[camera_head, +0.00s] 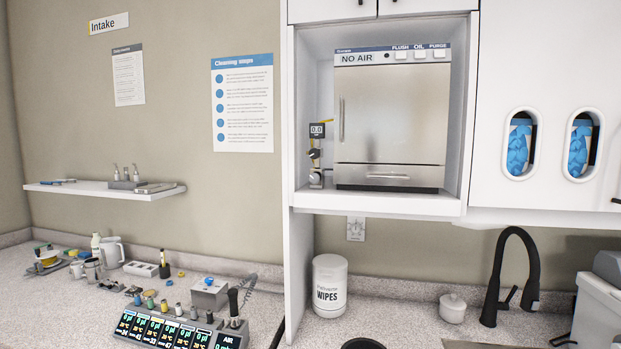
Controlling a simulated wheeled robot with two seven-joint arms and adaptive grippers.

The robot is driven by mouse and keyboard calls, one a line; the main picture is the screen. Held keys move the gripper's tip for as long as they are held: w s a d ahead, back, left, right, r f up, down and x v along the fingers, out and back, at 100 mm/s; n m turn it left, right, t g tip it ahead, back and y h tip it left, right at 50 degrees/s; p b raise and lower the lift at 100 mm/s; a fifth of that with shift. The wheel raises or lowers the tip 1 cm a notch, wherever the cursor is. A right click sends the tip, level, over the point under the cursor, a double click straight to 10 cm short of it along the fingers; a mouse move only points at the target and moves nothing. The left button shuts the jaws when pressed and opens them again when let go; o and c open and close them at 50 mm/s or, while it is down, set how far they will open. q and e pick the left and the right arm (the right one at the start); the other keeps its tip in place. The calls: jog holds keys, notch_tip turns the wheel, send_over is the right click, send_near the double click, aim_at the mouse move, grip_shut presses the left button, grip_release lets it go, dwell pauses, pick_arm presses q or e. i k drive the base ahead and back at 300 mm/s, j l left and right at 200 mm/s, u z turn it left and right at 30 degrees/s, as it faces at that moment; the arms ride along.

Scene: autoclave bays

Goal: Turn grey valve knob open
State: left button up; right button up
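A small valve assembly (317,132) stands in the white wall cabinet bay, left of the silver machine. It has a digital gauge (317,130) that appears to read 0.0, with a yellow piece beside it. Below the gauge is a dark knob (313,153), and lower down is a light grey knob (315,178) near the bay floor. The knobs are too small for me to read their turn position. The silver machine (391,115) shows "NO AIR" on its panel, with its door shut. Neither of my grippers is in view.
Below the bay, a white wipes tub (329,285), a small lidded pot (452,308) and a black faucet (511,275) stand on the counter. A white vertical panel (299,270) divides the counters. The left counter holds a display console (165,330) and several small items.

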aim_at(313, 177)
jog(key=i+l+u, duration=0.15)
jog(key=l+u, duration=0.2)
jog(key=l, duration=0.4)
jog(key=l+u, duration=0.4)
jog(key=l, duration=0.4)
jog(key=i, duration=0.05)
